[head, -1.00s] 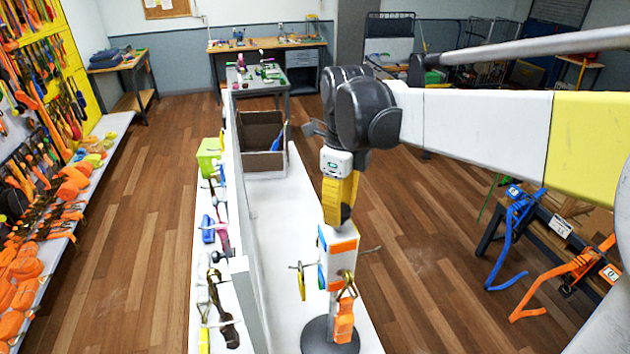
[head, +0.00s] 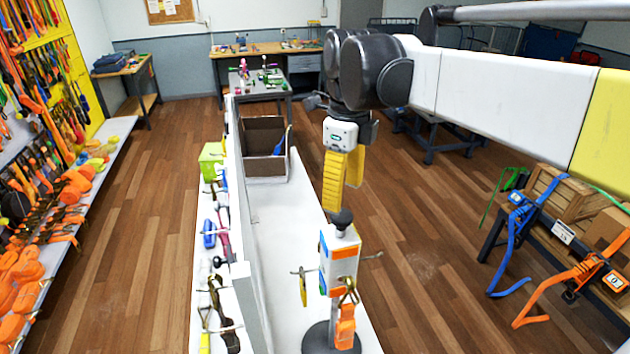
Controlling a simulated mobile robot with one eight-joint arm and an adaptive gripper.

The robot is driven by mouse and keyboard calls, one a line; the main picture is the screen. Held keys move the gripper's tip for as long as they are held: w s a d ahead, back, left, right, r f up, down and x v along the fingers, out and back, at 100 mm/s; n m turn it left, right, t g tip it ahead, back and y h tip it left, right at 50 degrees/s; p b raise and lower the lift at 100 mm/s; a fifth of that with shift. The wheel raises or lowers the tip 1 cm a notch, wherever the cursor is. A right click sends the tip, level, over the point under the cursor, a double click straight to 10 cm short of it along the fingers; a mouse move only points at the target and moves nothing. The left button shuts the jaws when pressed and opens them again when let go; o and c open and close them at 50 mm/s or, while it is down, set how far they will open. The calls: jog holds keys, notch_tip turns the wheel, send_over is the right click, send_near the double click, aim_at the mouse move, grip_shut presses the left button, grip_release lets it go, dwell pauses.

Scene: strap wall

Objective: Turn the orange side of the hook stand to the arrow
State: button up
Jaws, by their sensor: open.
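The hook stand (head: 341,258) stands upright on a round dark base (head: 318,341) at the near end of the white bench. It has a white block with orange bands, a dark knob (head: 343,219) on top and hooks sticking out. An orange strap (head: 345,328) with a buckle hangs on its near side, and a small yellow item (head: 303,290) hangs at its left. A blue-green patch shows low on the block's left face. I cannot make out the arrow. My gripper (head: 339,200) is open, pointing down just above the knob, its yellow fingers apart and empty.
A grey upright panel (head: 240,230) runs along the bench left of the stand. An open cardboard box (head: 265,165) is farther back. Tools lie beyond the panel. Blue (head: 513,245) and orange (head: 575,280) straps hang at the right. The bench between box and stand is clear.

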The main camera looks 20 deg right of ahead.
notch_tip(320, 180, up, 6)
jog(key=shift+f, duration=0.1)
jog(key=s+f+n+t, duration=0.3)
jog(key=s+f+n, duration=0.35)
jog(key=n, duration=0.65)
jog(key=s+f+n+t, duration=0.4)
jog(key=s+f+n, duration=0.3)
jog(key=n, duration=0.6)
jog(key=shift+n, duration=0.5)
jog(key=f+b, duration=2.7)
jog(key=f, duration=0.1)
jog(key=shift+w, duration=0.4)
